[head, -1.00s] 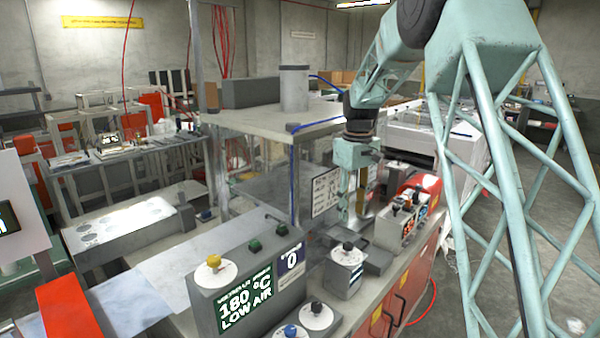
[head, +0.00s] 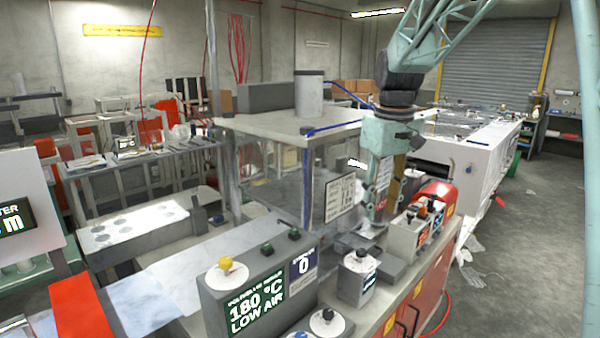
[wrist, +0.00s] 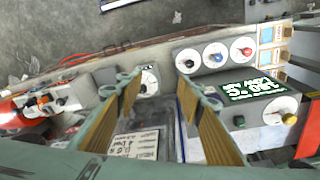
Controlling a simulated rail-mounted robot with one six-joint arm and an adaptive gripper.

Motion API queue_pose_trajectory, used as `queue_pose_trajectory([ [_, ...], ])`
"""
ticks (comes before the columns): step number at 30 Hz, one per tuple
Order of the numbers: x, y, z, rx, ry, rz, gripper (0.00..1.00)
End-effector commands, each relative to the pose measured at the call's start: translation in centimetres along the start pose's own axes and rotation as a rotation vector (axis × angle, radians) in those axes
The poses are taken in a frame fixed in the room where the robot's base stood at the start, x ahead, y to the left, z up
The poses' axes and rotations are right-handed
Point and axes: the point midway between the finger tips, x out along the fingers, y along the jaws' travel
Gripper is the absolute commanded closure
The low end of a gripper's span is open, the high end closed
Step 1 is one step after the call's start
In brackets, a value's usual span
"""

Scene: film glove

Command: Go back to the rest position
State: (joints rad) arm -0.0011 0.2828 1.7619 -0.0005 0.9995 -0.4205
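My gripper (head: 375,215) hangs fingers down from my teal arm, above the back of the bench and next to the white sign panel (head: 340,197). In the wrist view, the two yellow-padded fingers of my gripper (wrist: 158,95) stand apart with nothing held between them. A small grey box with a black knob (head: 360,262) stands below and in front of it. The fingertips are partly hidden in the head view.
The control box reading 180 °C LOW AIR (head: 258,300) stands in front. A box with several knobs (head: 408,238) and a red rounded object (head: 437,190) are right of my gripper. A shelf (head: 290,126) is close on its left. Open floor (head: 530,230) lies to the right.

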Motion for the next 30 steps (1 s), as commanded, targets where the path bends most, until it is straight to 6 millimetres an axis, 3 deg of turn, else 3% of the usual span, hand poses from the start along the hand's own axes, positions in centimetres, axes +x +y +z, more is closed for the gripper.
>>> queue_pose_trajectory([
  [15, -4.2, -3.5, 7.7, 0.082, 0.045, 0.018, 0.65],
  [30, -6.5, -6.9, 15.5, 0.159, 0.089, 0.032, 0.65],
])
